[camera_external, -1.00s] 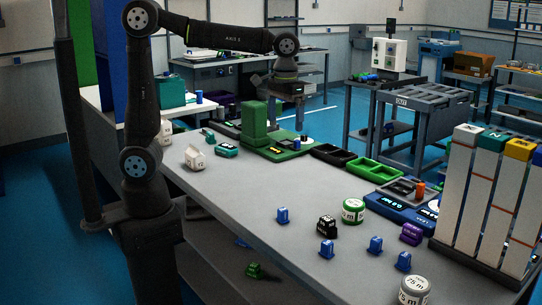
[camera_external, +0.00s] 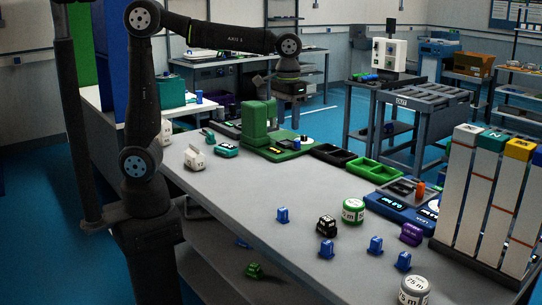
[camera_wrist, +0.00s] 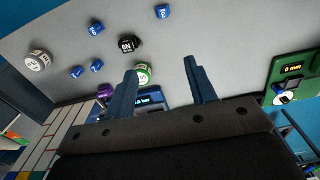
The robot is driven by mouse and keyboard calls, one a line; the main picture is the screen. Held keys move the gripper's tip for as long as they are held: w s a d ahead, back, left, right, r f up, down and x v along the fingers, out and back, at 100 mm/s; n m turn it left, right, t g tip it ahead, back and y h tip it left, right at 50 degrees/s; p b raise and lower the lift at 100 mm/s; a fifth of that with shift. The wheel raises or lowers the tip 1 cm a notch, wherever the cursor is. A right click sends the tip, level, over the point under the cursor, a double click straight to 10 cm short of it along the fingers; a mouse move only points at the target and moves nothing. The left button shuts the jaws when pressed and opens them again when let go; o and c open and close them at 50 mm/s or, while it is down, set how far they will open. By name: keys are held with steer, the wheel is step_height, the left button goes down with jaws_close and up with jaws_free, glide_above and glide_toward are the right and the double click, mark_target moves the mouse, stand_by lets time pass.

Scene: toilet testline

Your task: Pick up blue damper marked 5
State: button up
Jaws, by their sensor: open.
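Several small blue dampers stand on the grey bench in the external view: one at the back (camera_external: 283,215), one at the front (camera_external: 327,250), and two farther right (camera_external: 375,245) (camera_external: 403,261). In the wrist view, blue dampers show at the top (camera_wrist: 163,11) and at upper left (camera_wrist: 96,27) (camera_wrist: 96,66) (camera_wrist: 77,72). Their marks are too small to read, so I cannot tell which is 5. My gripper (camera_wrist: 160,68) is open and empty, its fingers wide apart.
A black damper (camera_external: 327,226), a green-white roll (camera_external: 353,210), a purple damper (camera_external: 411,234) and a grey-white roll (camera_external: 414,289) stand near the blue ones. A green device (camera_external: 262,140) stands at the far end. Tall white columns (camera_external: 462,190) rise at right. The bench's left middle is clear.

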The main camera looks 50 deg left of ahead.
steer(key=w+d+f+m+h, duration=0.1)
steer(key=w+d+f+m, duration=0.15)
steer(key=d, duration=0.35)
steer(key=w+d+f+m, duration=0.2)
steer(key=d+m, duration=0.2)
steer(key=d, duration=0.2)
steer(key=w+d+f+m+h, duration=0.1)
steer(key=w+d+f+m, duration=0.15)
steer(key=d, duration=0.25)
steer(key=m+h, duration=0.2)
steer(key=m, duration=0.5)
glide_toward(405, 255)
steer(key=shift+m, duration=0.5)
steer(key=x, duration=0.2)
steer(key=a+x, duration=0.1)
steer(key=x, duration=0.1)
steer(key=shift+d+f, duration=0.15)
steer(key=shift+f, duration=0.25)
steer(key=shift+d+x, duration=0.2)
steer(key=shift+x, duration=1.2)
steer(key=shift+d+x, duration=0.15)
steer(key=shift+x, duration=1.3)
steer(key=shift+w+r, duration=0.1)
steer(key=shift+r, duration=0.05)
steer(key=c, duration=1.1)
steer(key=shift+o, duration=0.2)
steer(key=shift+r, duration=0.1)
